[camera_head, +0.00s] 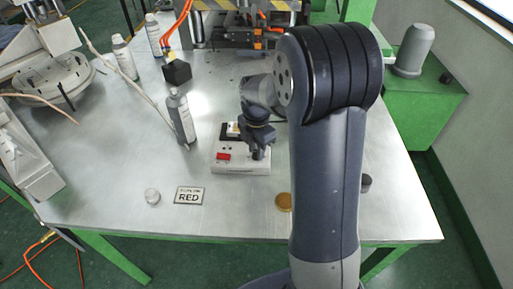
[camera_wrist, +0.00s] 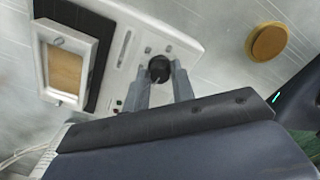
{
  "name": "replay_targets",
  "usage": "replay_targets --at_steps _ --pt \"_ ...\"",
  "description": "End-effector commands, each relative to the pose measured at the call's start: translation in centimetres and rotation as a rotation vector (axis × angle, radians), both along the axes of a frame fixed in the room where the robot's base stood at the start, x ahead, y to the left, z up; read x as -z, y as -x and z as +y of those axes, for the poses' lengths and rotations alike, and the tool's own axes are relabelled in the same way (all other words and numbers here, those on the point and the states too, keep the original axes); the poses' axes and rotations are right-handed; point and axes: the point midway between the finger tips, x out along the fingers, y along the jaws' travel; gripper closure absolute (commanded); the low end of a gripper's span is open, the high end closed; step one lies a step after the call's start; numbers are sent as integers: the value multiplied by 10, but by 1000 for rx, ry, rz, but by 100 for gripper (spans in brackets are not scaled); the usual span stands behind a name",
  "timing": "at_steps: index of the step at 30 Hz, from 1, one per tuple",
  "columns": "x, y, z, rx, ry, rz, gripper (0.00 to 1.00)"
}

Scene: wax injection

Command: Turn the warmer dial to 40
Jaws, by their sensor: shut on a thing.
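The warmer (camera_head: 241,168) is a white box with a red display (camera_head: 223,156) on its front left, standing on the metal table. A tray with a tan block (camera_wrist: 65,70) sits on its dark top plate in the wrist view. The warmer dial (camera_wrist: 159,68) is a round black knob on the white panel. My gripper (camera_wrist: 163,80) is shut on the dial, with one grey finger on each side of it. In the head view my gripper (camera_head: 257,151) hides the dial, and the display's digits are too small to read.
A grey bottle (camera_head: 181,118) stands close left of the warmer, with a black block (camera_head: 177,72) behind it.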

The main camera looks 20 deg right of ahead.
Motion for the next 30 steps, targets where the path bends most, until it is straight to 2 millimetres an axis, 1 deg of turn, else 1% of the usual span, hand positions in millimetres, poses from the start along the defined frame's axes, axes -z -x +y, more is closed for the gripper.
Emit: replay_targets --at_steps 8,21,30 --pt "0 0 0 168 0 -1 99" --pt "0 0 0 580 0 -1 99" --pt "0 0 0 820 0 -1 99"
